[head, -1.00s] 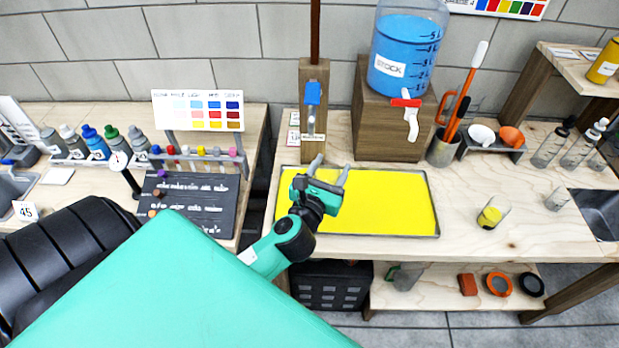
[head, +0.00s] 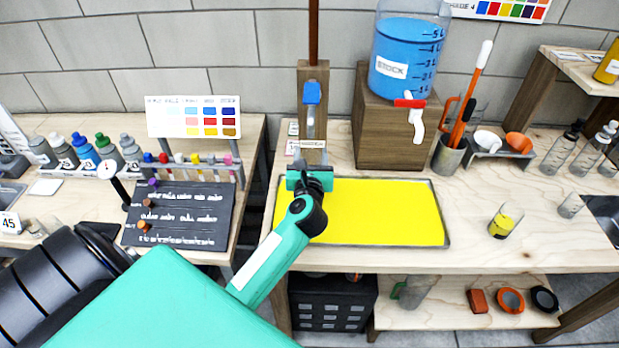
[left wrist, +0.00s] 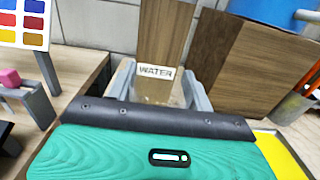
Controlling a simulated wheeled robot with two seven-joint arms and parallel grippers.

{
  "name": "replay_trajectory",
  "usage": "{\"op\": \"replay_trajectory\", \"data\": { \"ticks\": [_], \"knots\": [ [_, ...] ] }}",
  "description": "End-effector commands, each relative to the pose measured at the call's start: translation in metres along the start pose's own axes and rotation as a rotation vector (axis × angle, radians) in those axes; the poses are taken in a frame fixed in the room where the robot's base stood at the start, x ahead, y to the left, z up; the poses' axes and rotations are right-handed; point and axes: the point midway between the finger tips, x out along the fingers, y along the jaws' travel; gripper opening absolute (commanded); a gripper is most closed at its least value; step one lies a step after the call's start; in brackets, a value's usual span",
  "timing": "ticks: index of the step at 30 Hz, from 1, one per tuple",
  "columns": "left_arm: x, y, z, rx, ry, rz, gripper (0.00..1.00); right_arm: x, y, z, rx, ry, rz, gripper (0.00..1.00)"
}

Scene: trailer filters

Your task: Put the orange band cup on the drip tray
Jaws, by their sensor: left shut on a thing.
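My left gripper (head: 312,172) is at the foot of the wooden water post (head: 312,110), over the back left corner of a yellow tray with a grey rim (head: 445,243). In the left wrist view its two grey fingers (left wrist: 158,92) stand apart in front of the post marked WATER (left wrist: 160,40). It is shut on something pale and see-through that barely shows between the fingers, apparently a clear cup. No orange band can be made out on it. The spot under the water post is hidden by my gripper, so I cannot tell a separate drip tray there. My right gripper is not in view.
A blue stock tank (head: 405,60) with a red-handled tap stands on a wooden block (head: 385,140) right of the post. A clear cup with yellow contents (head: 505,222) stands right of the yellow tray. A colour chart (head: 195,117) and bottles are at left.

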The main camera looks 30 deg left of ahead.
Motion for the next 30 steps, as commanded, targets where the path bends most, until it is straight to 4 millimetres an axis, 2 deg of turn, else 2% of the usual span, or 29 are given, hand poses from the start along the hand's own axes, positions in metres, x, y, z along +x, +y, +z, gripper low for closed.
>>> {"op": "replay_trajectory", "data": {
  "ticks": [12, 25, 26, 29, 30],
  "knots": [
    [0.0, 0.0, -0.048, 0.001, 0.0, -0.001, 0.08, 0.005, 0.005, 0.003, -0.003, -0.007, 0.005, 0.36],
    [0.0, 0.0, -0.055, -0.001, -0.001, -0.001, 0.08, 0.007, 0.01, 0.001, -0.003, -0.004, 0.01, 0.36],
    [0.0, 0.0, -0.056, -0.001, -0.001, -0.001, 0.54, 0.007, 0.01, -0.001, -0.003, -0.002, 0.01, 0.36],
    [0.0, 0.0, -0.054, -0.001, -0.001, -0.001, 0.74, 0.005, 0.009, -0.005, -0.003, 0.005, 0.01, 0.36],
    [0.0, 0.0, -0.054, -0.001, -0.001, -0.001, 0.74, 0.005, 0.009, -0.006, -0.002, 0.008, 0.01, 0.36]
  ]
}}
